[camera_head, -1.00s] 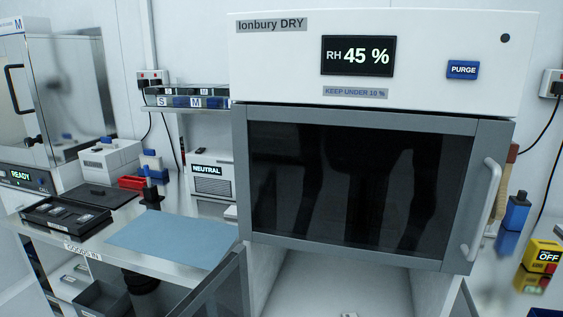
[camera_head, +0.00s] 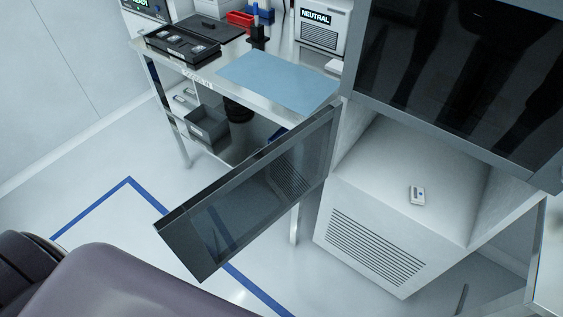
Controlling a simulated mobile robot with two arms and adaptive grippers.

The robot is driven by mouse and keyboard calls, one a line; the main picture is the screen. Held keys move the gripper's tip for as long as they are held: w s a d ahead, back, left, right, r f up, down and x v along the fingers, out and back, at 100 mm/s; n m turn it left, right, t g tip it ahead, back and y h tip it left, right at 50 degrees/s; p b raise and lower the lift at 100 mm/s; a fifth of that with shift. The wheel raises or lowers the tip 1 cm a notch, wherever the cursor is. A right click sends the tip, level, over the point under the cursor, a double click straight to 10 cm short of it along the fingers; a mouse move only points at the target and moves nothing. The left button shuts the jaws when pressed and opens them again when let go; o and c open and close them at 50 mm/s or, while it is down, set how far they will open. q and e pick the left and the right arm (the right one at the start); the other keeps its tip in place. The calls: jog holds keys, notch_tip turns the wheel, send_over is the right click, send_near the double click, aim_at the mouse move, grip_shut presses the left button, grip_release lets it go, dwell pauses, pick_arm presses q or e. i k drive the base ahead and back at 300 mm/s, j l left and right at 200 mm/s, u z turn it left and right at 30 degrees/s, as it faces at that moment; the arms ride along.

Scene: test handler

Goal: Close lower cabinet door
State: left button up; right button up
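The lower cabinet door (camera_head: 255,190) is a dark glass panel in a grey frame. It stands wide open, swung out to the left from the cabinet's left edge. The lower compartment (camera_head: 385,160) is open to view, with a small white device (camera_head: 417,195) on its floor. The upper door (camera_head: 455,85) above it is dark glass and looks shut. Neither of my grippers is in view.
A metal bench (camera_head: 205,72) stands behind the open door, with a blue mat (camera_head: 277,82) and a black tray (camera_head: 182,47) on it. A grey bin (camera_head: 206,128) sits beneath. Blue tape (camera_head: 95,208) marks the open floor. A vented white base (camera_head: 370,245) is below the compartment.

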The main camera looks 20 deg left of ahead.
aim_at(226, 216)
jog(key=k+l+z, duration=0.15)
jog(key=k+z, duration=0.25)
jog(key=k, duration=0.25)
jog(key=i+j+z, duration=0.1)
jog(key=j+z, duration=0.5)
jog(key=z, duration=0.15)
jog(key=j+z, duration=0.4)
jog(key=k+j, duration=0.1)
jog(key=j, duration=0.95)
jog(key=k+j, duration=0.1)
jog(key=j, duration=1)
